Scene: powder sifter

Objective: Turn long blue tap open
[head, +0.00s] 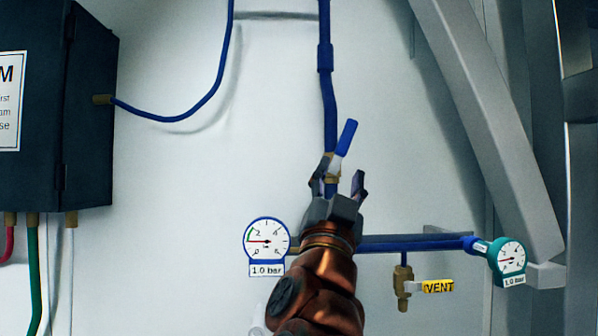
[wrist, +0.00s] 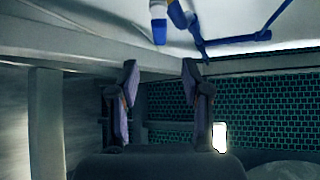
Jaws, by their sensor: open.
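The long blue tap handle (head: 347,137) tilts up and to the right from a pale lever on a brass valve, partly hidden behind my gripper, on the vertical blue pipe. My gripper (head: 340,176) is open, its fingers pointing up just below the handle in the head view. In the wrist view the open fingers (wrist: 160,68) have nothing between them. The blue handle (wrist: 159,31) shows beyond and above the fingertips, with brass and blue pipe beside it. I see no clear contact between fingers and handle.
A round gauge (head: 266,241) sits left of my arm and a teal gauge (head: 507,262) at right. A yellow VENT tap (head: 438,287) hangs below the horizontal blue pipe (head: 415,244). A dark box (head: 88,110) stands at far left. A grey diagonal beam (head: 490,130) crosses at right.

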